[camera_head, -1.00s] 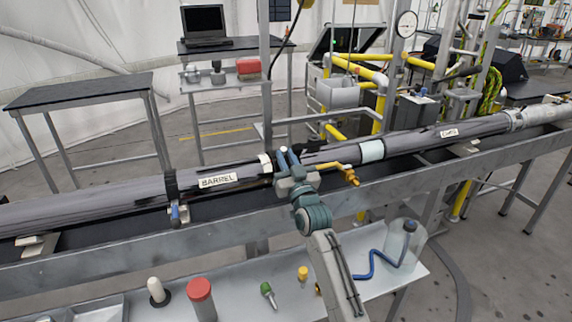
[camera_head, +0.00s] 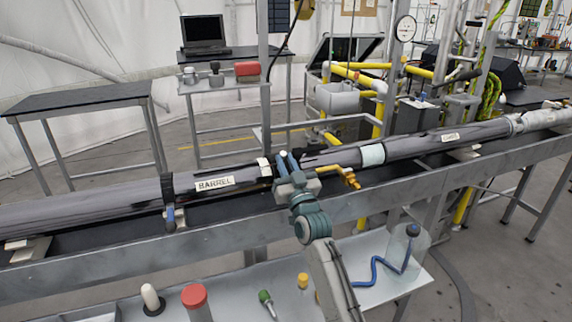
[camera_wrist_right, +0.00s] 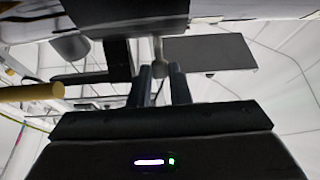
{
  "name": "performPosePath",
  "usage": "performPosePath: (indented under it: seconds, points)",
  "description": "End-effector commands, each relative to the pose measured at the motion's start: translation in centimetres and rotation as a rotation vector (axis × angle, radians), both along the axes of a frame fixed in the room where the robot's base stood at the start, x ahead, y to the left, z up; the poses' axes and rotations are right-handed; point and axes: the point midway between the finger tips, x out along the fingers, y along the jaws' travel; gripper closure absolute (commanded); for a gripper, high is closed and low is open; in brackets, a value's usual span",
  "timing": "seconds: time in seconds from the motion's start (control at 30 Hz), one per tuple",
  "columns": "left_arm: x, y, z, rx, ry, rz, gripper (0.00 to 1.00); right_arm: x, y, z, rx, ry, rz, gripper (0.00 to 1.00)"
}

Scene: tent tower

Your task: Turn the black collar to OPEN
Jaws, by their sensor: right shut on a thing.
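The black collar (camera_head: 276,168) sits around the grey barrel (camera_head: 110,195), right of the BARREL label (camera_head: 214,183), and is mostly hidden behind my right gripper (camera_head: 289,161). A white mark (camera_head: 264,167) shows at its left side. In the right wrist view a dark body (camera_wrist_right: 130,14), probably the collar, fills the top. A thin grey peg (camera_wrist_right: 158,52) hangs from it between the two dark fingers of my right gripper (camera_wrist_right: 162,82), which are shut on it. I cannot read an OPEN mark. My left gripper is out of view.
A brass-coloured fitting (camera_head: 345,176) sticks out just right of my gripper. A black clamp with a blue handle (camera_head: 169,214) holds the barrel at left. The grey rail (camera_head: 120,258) runs along the front.

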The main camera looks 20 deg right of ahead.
Motion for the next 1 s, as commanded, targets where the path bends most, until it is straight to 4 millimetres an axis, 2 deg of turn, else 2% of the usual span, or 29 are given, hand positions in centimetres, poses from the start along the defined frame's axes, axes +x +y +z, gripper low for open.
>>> performPosePath:
  seconds: [0.1,0.13,0.17,0.2,0.47,0.57,0.7,0.8,1.0]
  points:
    - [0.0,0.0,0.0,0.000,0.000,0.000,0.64,0.0,0.0,-0.3,0.001,0.004,0.000,1.00]
    - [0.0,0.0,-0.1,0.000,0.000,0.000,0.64,0.0,0.0,-0.3,0.001,0.005,0.000,0.81]
    - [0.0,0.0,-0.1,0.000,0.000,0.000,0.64,0.0,0.0,-0.3,0.001,0.005,0.000,0.75]
    - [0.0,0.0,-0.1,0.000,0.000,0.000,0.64,0.0,0.0,-0.3,0.001,0.005,0.000,0.74]
    - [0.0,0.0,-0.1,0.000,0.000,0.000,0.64,-0.1,0.0,-0.3,0.000,0.003,0.000,0.74]
    - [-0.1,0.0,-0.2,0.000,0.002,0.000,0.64,-0.7,0.0,-0.6,0.000,0.004,0.000,0.74]
    - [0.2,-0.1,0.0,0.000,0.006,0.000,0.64,-2.8,-0.1,-1.6,-0.002,0.005,-0.001,0.74]
    - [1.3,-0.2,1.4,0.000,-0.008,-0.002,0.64,-4.7,-0.2,-2.5,0.000,0.005,0.000,0.74]
    - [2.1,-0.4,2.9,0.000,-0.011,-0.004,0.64,-8.2,-0.3,-3.9,0.000,0.005,0.000,0.74]
